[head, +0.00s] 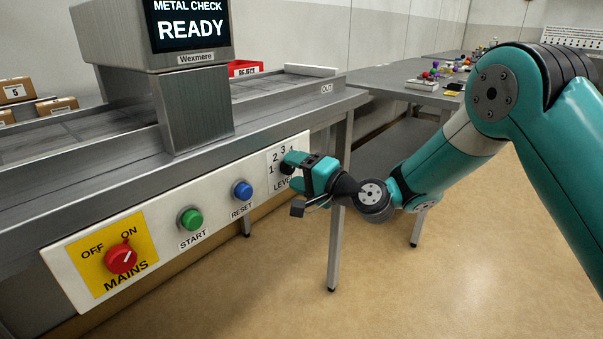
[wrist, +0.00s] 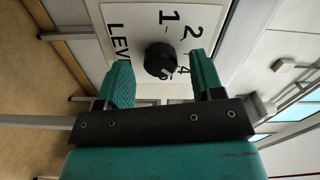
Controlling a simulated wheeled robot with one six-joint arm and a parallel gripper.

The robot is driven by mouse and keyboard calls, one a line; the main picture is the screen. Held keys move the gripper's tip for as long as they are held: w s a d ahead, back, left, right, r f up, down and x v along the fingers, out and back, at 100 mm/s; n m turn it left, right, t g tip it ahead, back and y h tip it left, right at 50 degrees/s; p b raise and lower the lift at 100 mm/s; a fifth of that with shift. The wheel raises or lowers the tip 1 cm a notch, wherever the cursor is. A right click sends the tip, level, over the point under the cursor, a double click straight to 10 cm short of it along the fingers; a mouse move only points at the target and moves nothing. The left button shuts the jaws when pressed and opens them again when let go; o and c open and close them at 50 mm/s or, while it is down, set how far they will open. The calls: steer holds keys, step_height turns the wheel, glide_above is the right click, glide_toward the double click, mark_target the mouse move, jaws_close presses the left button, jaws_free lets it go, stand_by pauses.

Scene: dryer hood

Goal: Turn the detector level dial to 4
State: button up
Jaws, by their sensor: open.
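The detector level dial is a small black round knob (wrist: 160,60) on a white plate, partly seen in the head view (head: 287,168). In the wrist view 1, 2 and 4 show beside it; 3 seems hidden behind a finger. A small light mark shows on the knob's lower right, on the side of the 4; its exact setting is hard to read. My teal gripper (head: 293,172) is at the panel's right end. Its open fingers (wrist: 160,62) stand on either side of the knob, with a visible gap on each side in the wrist view.
On the same panel are a blue RESET button (head: 242,190), a green START button (head: 190,219) and a red MAINS knob (head: 121,260). The screen (head: 188,22) reads METAL CHECK READY. A grey table (head: 385,78) with small items stands behind. The floor at right is clear.

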steer(key=b+v, duration=0.7)
steer(key=v, duration=1)
steer(key=shift+s, duration=0.2)
steer(key=shift+d, duration=0.1)
steer(key=s+a+n+g+h, duration=0.2)
steer(key=s+a+n+g, duration=0.1)
steer(key=s+n+g, duration=0.3)
steer(key=s+a+n+g+h, duration=0.1)
steer(key=s+a+n+g, duration=0.2)
steer(key=s, duration=0.6)
steer(key=s+d+f+n+g+h, duration=0.2)
steer(key=s+d+n+h, duration=0.2)
steer(key=s+d+h, duration=0.45)
step_height(320, 180, up, 32)
steer(key=s+y+p, duration=0.1)
steer(key=p, duration=3.1)
steer(key=shift+d+m, duration=0.3)
steer(key=shift+d, duration=0.1)
